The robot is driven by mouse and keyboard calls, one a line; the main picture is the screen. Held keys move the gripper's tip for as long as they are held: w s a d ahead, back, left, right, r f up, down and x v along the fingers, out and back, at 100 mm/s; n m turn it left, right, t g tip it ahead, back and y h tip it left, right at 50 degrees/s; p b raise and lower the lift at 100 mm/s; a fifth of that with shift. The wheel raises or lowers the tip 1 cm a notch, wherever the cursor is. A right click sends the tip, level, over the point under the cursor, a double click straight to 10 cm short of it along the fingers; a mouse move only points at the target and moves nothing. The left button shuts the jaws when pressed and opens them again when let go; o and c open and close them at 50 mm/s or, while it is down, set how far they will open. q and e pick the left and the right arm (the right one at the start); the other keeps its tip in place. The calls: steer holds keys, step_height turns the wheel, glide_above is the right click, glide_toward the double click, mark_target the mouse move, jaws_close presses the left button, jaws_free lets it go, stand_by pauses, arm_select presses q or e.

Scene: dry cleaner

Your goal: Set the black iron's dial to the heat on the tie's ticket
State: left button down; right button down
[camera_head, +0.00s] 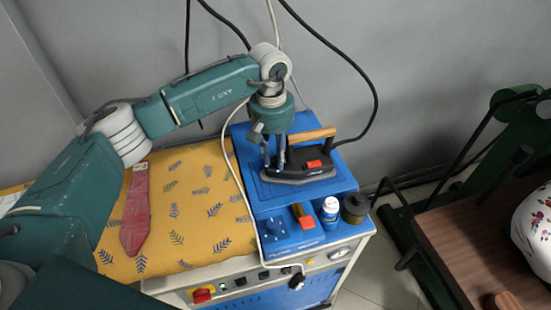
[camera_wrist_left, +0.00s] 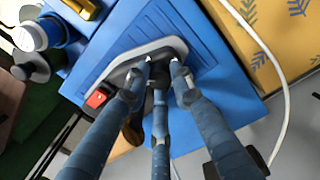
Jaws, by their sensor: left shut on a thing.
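The black iron (camera_head: 300,166) rests on the blue stand at the right end of the ironing board. It has a wooden handle (camera_head: 312,135) and a red switch (camera_head: 314,164). My left gripper (camera_head: 274,166) is above the iron's left end, fingers pointing down. In the left wrist view the fingertips (camera_wrist_left: 160,72) close around a small dark part on top of the iron, apparently its dial; its setting is hidden. A red tie (camera_head: 136,212) lies on the yellow board. A small pale patch at its top end may be the ticket; its marking is unreadable. My right gripper is out of view.
A blue-and-white bottle (camera_head: 330,211), a dark jar (camera_head: 355,208) and a red-orange block (camera_head: 304,219) stand in front of the iron. A white hose (camera_head: 237,175) runs beside the stand. A brown table (camera_head: 445,225) is at the right. The patterned board (camera_head: 205,215) is mostly clear.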

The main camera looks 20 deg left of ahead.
mark_target(274, 159)
arm_select(q)
steer(key=shift+s, duration=0.1)
steer(key=c, duration=1.5)
jaws_free()
steer(key=shift+r, duration=0.1)
steer(key=r, duration=1.2)
steer(key=shift+s+a, duration=0.1)
steer(key=shift+a, duration=0.1)
steer(key=shift+o, duration=0.2)
